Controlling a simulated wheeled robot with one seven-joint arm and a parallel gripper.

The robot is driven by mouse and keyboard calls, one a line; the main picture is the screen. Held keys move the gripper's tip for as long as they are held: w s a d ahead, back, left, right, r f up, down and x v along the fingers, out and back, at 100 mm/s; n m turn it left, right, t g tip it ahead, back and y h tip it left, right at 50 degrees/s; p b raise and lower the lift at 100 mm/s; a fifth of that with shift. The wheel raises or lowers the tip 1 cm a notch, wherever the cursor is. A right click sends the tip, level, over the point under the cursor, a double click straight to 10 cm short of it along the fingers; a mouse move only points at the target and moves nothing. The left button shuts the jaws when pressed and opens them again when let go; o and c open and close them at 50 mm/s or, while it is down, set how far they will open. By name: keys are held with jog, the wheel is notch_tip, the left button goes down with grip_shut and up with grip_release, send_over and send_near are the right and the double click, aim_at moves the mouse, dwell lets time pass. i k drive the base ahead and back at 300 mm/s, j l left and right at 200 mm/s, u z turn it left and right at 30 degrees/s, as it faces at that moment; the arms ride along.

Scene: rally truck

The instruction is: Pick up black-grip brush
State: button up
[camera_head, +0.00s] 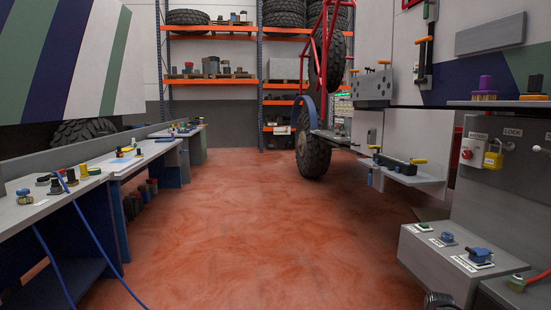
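I cannot make out the black-grip brush for certain in the head view; many small items are too small to tell apart. Small dark, yellow and blue items lie on the grey workbench (42,208) at the left. A long black item with yellow ends (398,165) lies on a pale ledge (425,184) on the truck side at the right; I cannot tell whether it is a brush. My gripper is not in view.
Red-orange floor (270,220) is clear between the benches and the truck side. Blue cords (92,236) hang from the near left bench. A grey box (446,262) with labelled fittings juts out at lower right. Orange-beamed shelving (212,82) and a large tyre (312,152) stand ahead.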

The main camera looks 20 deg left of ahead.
aim_at(71, 181)
jog(key=u, duration=2.45)
jog(key=i+z, duration=0.15)
jog(key=i, duration=0.7)
jog(key=i+z, duration=0.15)
jog(key=i, duration=0.7)
jog(key=i+j+z, duration=0.2)
jog(key=i, duration=0.7)
jog(key=l, duration=0.1)
